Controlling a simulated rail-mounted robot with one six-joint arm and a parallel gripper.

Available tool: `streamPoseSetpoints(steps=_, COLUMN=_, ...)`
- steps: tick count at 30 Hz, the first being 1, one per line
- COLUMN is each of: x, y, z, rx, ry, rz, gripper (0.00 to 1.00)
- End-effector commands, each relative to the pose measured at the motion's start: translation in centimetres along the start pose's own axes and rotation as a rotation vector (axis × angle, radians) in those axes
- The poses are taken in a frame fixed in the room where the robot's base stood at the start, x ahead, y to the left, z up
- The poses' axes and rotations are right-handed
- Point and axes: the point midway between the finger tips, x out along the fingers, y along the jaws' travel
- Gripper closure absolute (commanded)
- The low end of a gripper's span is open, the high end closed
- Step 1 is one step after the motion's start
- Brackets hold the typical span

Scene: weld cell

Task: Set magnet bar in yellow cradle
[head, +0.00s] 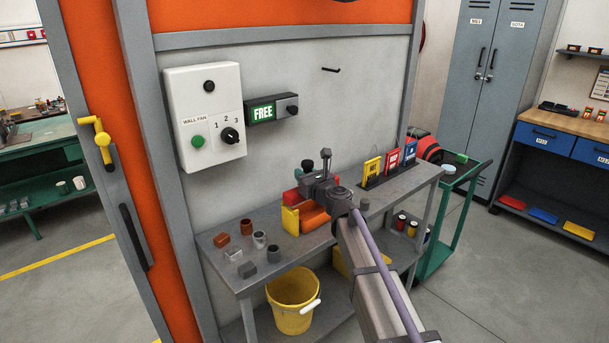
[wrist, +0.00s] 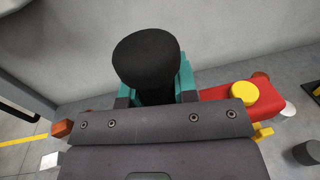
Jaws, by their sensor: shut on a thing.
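My gripper (wrist: 155,90) is shut on a dark upright piece with a rounded black top (wrist: 146,58), which I take for the magnet bar. Teal jaw parts show on both sides of it. In the head view my gripper (head: 322,178) is over the bench, and a black knob (head: 326,154) stands up at it. The yellow cradle (head: 290,220) seems to be the yellow bracket on the bench, just below and left of my gripper. Red and orange parts (head: 314,217) lie beside it. My wrist hides part of this group. The lower end of the held piece is hidden.
Several small blocks and cups (head: 259,240) stand on the bench's left part. A rack of coloured cards (head: 390,165) stands at its right end. A control box (head: 205,115) is on the wall behind. A yellow bucket (head: 293,300) is below. In the wrist view, a yellow-capped red part (wrist: 215,105) is close on the right.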

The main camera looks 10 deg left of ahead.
Motion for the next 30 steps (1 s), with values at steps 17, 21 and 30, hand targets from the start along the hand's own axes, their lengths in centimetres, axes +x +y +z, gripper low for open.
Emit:
streamPoseSetpoints(steps=17, x=0.0, y=0.0, z=-1.8, rx=0.000, ry=0.000, rz=0.000, gripper=1.00)
streamPoseSetpoints(steps=21, x=0.0, y=0.0, z=-1.9, rx=0.000, ry=0.000, rz=0.000, gripper=1.00)
streamPoseSetpoints(steps=30, x=0.0, y=0.0, z=-2.2, rx=0.000, ry=0.000, rz=0.000, gripper=1.00)
